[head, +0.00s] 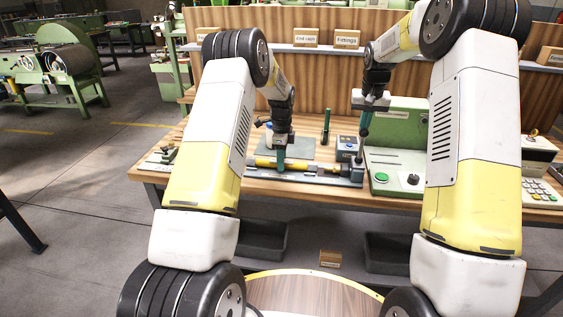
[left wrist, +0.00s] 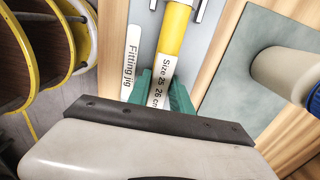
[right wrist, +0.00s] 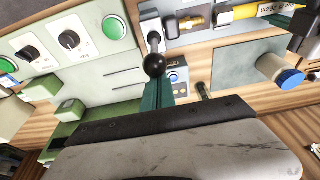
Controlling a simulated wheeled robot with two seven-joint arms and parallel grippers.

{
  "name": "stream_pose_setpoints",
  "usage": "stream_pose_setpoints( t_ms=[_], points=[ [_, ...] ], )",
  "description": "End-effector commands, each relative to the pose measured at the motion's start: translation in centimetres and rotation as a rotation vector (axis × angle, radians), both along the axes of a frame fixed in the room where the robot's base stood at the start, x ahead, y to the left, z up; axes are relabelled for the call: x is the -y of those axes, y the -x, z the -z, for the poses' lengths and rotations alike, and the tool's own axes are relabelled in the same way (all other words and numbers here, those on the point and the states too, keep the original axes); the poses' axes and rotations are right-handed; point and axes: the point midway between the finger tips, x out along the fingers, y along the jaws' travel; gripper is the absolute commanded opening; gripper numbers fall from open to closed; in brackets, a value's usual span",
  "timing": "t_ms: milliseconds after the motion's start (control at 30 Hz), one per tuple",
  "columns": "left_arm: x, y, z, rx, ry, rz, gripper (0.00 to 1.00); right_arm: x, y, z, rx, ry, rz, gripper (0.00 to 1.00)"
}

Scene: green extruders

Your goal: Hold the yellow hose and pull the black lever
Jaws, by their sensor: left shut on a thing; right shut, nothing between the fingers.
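The yellow hose (head: 264,162) lies along the grey fitting jig (head: 325,178) on the bench. My left gripper (head: 281,160) is shut on it; in the left wrist view the green fingers (left wrist: 161,90) close around the hose's white size label (left wrist: 163,86). The yellow part of the hose (left wrist: 174,30) runs on beyond them. The black lever (head: 358,158) stands at the jig's right end. In the right wrist view its round black knob (right wrist: 155,65) is right at the fingertips of my right gripper (right wrist: 157,84), which is shut and empty. I cannot tell whether they touch.
A green control box (head: 395,180) with a green button and black knob stands just right of the lever. A grey mat (right wrist: 250,68) bears a blue-capped cylinder (right wrist: 280,70). A small blue-fronted box (head: 347,145) stands behind the jig.

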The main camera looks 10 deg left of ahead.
Motion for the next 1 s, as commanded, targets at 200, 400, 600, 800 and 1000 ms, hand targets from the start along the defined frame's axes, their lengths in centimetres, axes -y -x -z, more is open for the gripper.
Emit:
stream_pose_setpoints(
  t_ms=[200,400,600,800,1000],
  points=[
    [0.0,0.0,0.0,0.001,0.0,0.0,0.0,0.0,0.4,0.1,-0.003,0.0,0.0,0.0],
    [0.0,0.0,0.0,0.001,0.0,0.0,0.0,0.0,1.1,0.1,-0.002,0.0,-0.001,0.0],
    [0.0,0.0,0.0,0.001,0.0,0.0,0.0,0.0,1.7,0.1,-0.002,0.0,0.0,0.0],
    [0.0,0.0,0.0,0.001,0.0,0.0,0.0,0.0,1.6,0.1,-0.001,0.0,0.0,0.0],
    [0.0,0.0,0.0,0.001,0.0,0.0,0.0,0.0,1.8,0.1,-0.001,0.0,0.0,0.0]
  ],
)
